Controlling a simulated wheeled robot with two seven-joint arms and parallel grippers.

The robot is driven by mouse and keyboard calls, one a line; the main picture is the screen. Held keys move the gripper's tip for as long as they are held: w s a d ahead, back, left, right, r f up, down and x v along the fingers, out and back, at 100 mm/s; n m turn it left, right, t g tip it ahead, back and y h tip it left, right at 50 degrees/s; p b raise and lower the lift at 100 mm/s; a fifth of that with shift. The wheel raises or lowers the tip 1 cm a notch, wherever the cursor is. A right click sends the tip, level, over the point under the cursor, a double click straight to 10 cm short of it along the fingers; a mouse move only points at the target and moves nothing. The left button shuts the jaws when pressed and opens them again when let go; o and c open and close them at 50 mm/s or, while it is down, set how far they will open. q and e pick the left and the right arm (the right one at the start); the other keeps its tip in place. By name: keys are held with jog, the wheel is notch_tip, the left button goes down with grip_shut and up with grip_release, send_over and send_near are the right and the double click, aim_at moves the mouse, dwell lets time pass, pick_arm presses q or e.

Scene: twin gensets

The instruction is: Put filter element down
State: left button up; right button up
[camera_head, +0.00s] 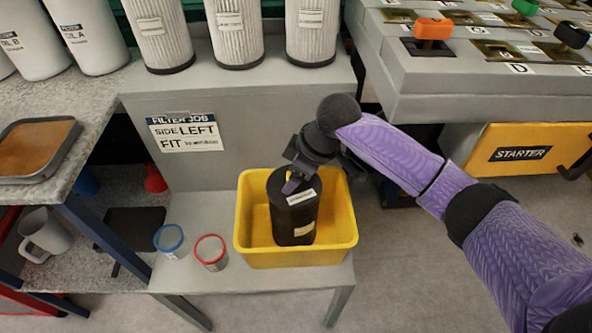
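A black cylindrical filter element (294,222) with a white label stands nearly upright inside a yellow bin (300,257). My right gripper (290,184) reaches down to the top of the black element from above. Its fingers overlap the element's top edge, and the wrist hides part of that top. I cannot tell whether the fingers are closed on it. My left gripper is not in view.
The bin stands on a low grey bench (200,291). A blue-rimmed cup (170,241) and a red-rimmed cup (211,253) stand left of it. White pleated filters (238,35) line the shelf behind. A grey switch console (480,75) is at the upper right.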

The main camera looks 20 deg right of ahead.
pick_arm(q)
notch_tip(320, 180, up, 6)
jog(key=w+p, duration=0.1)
jog(key=p, duration=0.5)
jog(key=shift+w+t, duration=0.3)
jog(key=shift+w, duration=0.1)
pick_arm(e)
jog(key=v, duration=1.2)
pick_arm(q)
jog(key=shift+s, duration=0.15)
pick_arm(e)
jog(key=shift+r, duration=0.1)
